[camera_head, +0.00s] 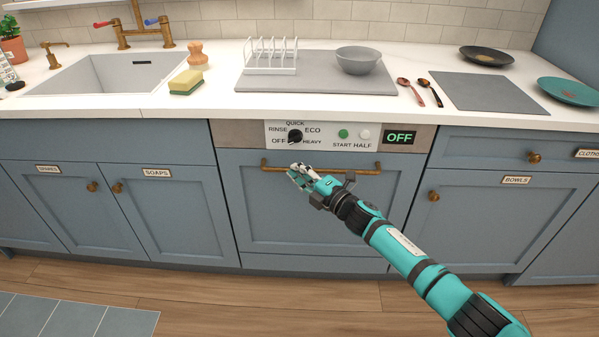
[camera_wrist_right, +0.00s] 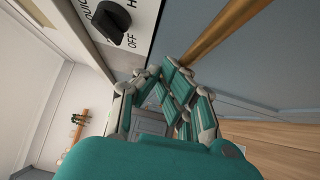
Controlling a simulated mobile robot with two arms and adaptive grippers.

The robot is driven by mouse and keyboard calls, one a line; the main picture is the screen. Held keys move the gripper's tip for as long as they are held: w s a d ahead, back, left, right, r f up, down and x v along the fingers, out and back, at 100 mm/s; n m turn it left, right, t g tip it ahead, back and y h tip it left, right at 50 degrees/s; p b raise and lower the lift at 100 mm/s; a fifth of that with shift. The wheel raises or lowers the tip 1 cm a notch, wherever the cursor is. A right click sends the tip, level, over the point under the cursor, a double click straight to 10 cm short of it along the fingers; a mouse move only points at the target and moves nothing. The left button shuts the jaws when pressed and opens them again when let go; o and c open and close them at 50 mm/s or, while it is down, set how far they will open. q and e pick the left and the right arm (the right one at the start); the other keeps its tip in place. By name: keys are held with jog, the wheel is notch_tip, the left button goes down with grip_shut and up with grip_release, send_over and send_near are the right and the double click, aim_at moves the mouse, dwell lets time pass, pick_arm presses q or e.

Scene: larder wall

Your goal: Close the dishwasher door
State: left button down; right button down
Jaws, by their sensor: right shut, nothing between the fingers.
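The dishwasher door (camera_head: 300,215) is a blue panel under the counter. It stands upright and looks flush with the cabinets beside it. A brass handle bar (camera_head: 365,171) runs along its top; it also shows in the right wrist view (camera_wrist_right: 220,38). My right gripper (camera_head: 295,173) is at the handle's left part, in front of the door's upper edge. Its fingers are shut and empty; in the right wrist view they (camera_wrist_right: 178,92) are close beside the handle. I cannot tell whether they touch the door. My left gripper is not in view.
The control panel (camera_head: 322,135) above the door has a black dial (camera_head: 295,136) and a display reading OFF (camera_head: 399,137). The counter holds a dish rack (camera_head: 270,60), a bowl (camera_head: 357,60) and a sponge (camera_head: 186,83). The wooden floor in front is clear.

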jog(key=shift+d+f, duration=0.2)
